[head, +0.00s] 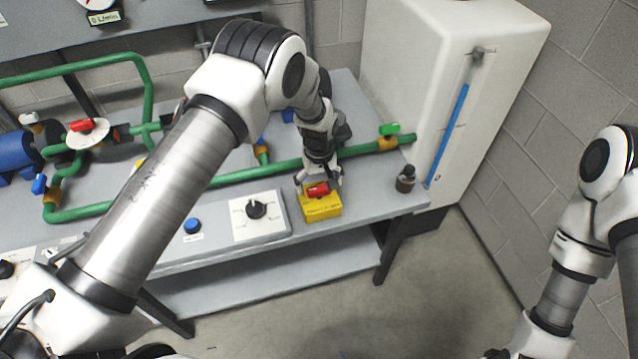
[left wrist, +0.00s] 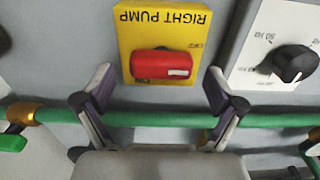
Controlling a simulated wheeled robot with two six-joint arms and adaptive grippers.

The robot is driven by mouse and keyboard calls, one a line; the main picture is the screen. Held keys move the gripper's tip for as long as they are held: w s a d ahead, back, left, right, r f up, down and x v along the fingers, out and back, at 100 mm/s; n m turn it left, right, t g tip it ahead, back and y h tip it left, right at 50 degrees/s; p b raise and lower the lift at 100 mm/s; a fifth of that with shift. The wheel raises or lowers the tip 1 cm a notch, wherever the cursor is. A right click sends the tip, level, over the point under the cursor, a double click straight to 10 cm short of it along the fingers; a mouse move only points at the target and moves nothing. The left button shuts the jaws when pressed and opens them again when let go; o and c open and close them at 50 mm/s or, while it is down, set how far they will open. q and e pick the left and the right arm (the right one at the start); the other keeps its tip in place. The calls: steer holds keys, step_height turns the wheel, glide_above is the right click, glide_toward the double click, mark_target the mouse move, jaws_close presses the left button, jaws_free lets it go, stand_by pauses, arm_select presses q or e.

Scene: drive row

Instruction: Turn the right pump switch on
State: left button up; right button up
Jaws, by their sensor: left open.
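The right pump switch is a red rotary handle (head: 318,189) on a yellow box (head: 322,211) near the bench's front edge. In the left wrist view the red handle (left wrist: 162,65) lies crosswise on the yellow plate (left wrist: 190,35), which reads "RIGHT PUMP" upside down. My left gripper (head: 319,181) is above the box. Its open fingers (left wrist: 158,88) stand on either side of the red handle, apart from it. Small position lettering beside the handle is partly hidden. My right arm shows at the right edge of the head view, but its gripper is not visible.
A black dial (head: 256,209) on a white plate and a blue button (head: 192,226) lie left of the box. A green pipe (head: 250,172) runs behind it. A dark knob (head: 405,178) and a white tank (head: 420,90) stand to the right.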

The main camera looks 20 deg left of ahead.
arm_select(q)
steer(key=shift+f, duration=0.35)
steer(key=shift+s, duration=0.2)
steer(key=shift+c, duration=0.4)
steer(key=shift+w+f, duration=0.1)
steer(key=c, duration=1.1)
steer(key=shift+o, duration=0.2)
